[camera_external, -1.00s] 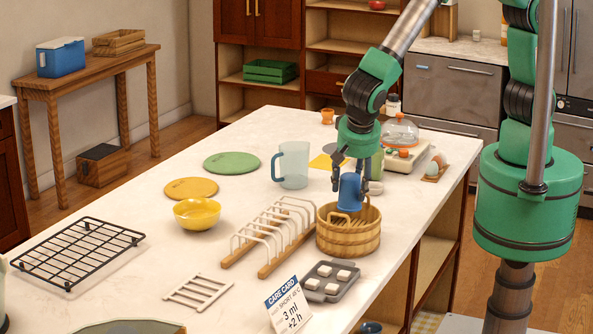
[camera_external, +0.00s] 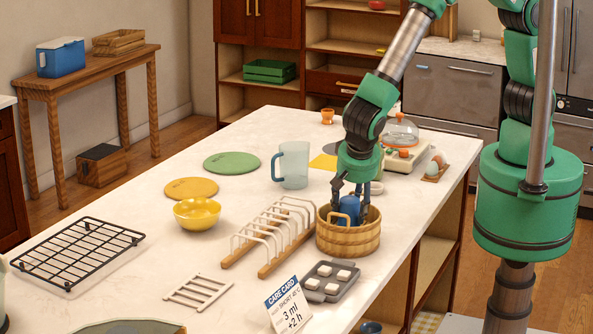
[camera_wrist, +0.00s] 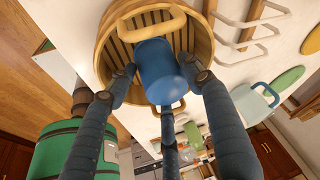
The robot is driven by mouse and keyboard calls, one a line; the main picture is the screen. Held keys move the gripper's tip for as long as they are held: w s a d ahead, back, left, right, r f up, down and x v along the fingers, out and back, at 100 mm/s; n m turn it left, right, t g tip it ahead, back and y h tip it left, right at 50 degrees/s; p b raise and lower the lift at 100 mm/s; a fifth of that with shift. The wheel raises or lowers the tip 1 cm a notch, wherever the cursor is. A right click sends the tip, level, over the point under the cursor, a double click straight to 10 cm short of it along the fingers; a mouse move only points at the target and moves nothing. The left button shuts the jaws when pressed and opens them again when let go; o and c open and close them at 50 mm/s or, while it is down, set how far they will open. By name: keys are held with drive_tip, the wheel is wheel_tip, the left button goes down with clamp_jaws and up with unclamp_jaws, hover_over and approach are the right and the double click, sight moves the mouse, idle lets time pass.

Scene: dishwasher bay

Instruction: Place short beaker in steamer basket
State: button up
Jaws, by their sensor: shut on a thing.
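A wooden rack with white hoops (camera_external: 268,237) stands close left of the basket. A grey tray with white cubes (camera_external: 328,281) lies in front. A translucent blue mug (camera_external: 293,165) and a yellow bowl (camera_external: 196,213) stand further left. A care card (camera_external: 288,305) stands at the front.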

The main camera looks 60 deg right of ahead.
drive_tip(key=shift+f, duration=0.2)
drive_tip(key=o, duration=1.2)
drive_tip(key=shift+c, duration=0.2)
drive_tip(key=shift+r, duration=0.2)
drive_tip(key=v, duration=1.2)
drive_tip(key=shift+w, duration=0.15)
